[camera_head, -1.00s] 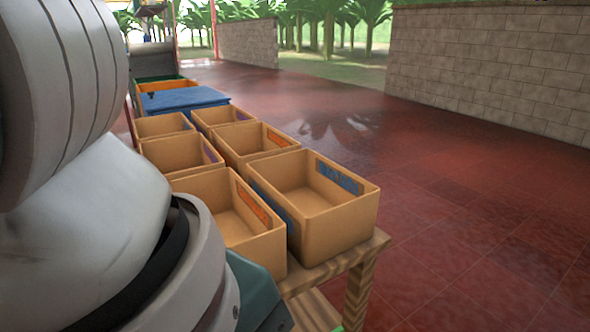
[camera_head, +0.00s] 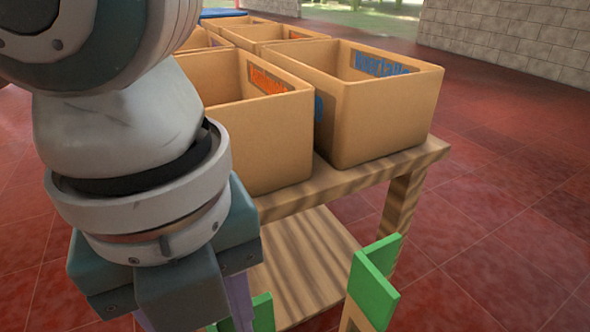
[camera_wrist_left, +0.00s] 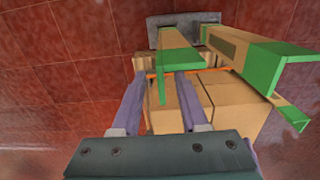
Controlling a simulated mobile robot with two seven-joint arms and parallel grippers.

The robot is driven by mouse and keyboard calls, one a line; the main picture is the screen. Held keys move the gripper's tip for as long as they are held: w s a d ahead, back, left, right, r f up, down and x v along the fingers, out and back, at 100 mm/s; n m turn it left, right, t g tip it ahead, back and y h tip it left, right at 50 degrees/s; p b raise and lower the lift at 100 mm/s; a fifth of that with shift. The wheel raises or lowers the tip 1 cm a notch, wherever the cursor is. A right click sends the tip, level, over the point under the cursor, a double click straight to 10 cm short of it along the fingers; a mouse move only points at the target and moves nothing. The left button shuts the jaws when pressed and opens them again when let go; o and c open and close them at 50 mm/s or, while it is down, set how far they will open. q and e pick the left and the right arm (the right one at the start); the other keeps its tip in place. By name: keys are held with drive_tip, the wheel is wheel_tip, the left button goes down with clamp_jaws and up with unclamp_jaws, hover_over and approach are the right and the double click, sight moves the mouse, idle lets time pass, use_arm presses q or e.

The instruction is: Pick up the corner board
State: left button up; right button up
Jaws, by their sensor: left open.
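Corner boards are L-shaped tan strips with green ends. In the head view one corner board (camera_head: 375,282) stands right of my left arm, and a green end of another (camera_head: 263,312) shows beside my gripper. In the left wrist view one board (camera_wrist_left: 180,58) lies ahead of my left gripper (camera_wrist_left: 159,82), its green flange showing between the two purple fingers. A larger board (camera_wrist_left: 272,62) is to the right, with a further green end (camera_wrist_left: 292,114) below it. My left gripper is open; I cannot tell whether its fingers touch the board. My right gripper is not in view.
Cardboard boxes (camera_wrist_left: 228,108) with an orange strap (camera_wrist_left: 190,71) sit beneath the boards. A wooden table (camera_head: 425,152) carries several open tan bins (camera_head: 390,120), close to my left arm. Red tiled floor (camera_head: 500,215) is clear to the right.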

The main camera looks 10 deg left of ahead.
use_arm(q)
wheel_tip(320, 180, down, 6)
drive_tip(key=b, duration=0.2)
drive_tip(key=shift+r+b, duration=0.1)
drive_tip(key=shift+b, duration=0.25)
drive_tip(key=shift+c, duration=0.4)
clamp_jaws()
